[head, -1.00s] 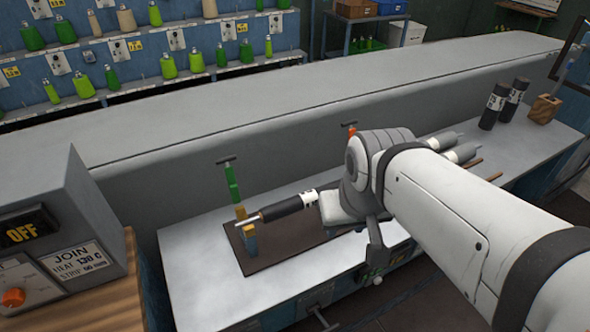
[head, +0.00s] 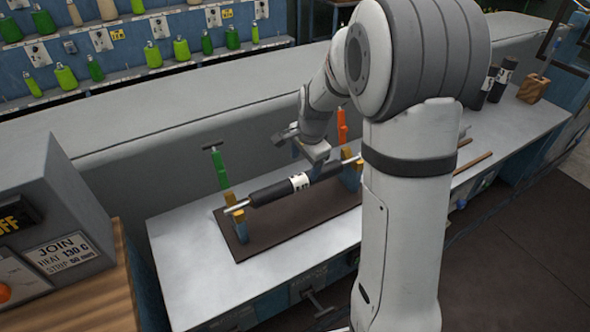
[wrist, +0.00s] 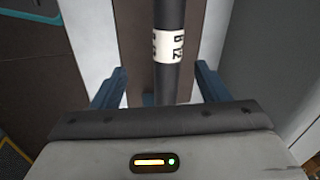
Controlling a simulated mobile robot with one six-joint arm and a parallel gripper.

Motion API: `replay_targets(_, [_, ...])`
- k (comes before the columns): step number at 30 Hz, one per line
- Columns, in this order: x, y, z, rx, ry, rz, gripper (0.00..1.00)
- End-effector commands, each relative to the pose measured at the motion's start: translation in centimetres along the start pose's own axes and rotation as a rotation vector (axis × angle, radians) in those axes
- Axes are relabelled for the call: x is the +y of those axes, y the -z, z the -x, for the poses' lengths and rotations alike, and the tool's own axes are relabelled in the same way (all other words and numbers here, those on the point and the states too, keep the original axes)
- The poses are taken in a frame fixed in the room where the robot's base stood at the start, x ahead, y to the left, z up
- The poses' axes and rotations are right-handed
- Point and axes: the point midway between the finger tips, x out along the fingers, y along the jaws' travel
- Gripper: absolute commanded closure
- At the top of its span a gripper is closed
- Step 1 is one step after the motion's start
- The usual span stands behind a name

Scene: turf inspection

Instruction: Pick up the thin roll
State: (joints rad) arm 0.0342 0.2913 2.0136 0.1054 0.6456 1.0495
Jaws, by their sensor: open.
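A slim dark roll (head: 270,192) with a white label and pale shaft ends lies level across wooden-topped supports (head: 238,218) over a brown mat (head: 290,224). In the wrist view the roll (wrist: 172,85) runs lengthwise, its label reading B 12. My gripper (head: 316,160) is at the right half of the roll in the head view. In the wrist view my gripper (wrist: 158,86) is open, its blue fingers on either side of the roll and apart from it. The gap between roll and palm cannot be judged.
A green clamp-like tool (head: 219,168) and an orange one (head: 342,125) stand behind the roll. Dark rolls (head: 503,78) stand upright at the far right, beside a wooden block (head: 534,88). A control box (head: 45,215) is at left. The bench's front left is clear.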

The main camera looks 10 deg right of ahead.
Motion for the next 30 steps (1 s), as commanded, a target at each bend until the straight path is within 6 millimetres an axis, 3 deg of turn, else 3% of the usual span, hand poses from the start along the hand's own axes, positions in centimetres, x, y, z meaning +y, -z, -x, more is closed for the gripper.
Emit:
replay_targets(1, [-0.4,0.3,-1.1,-0.004,-0.005,-0.035,0.32])
replay_targets(6, [-1.0,0.8,-2.8,-0.007,-0.008,-0.097,0.32])
replay_targets(23, [-1.6,0.3,-9.3,-0.008,-0.010,-0.097,0.32])
replay_targets(30, [-1.6,0.3,-10.3,-0.006,-0.007,-0.096,0.32])
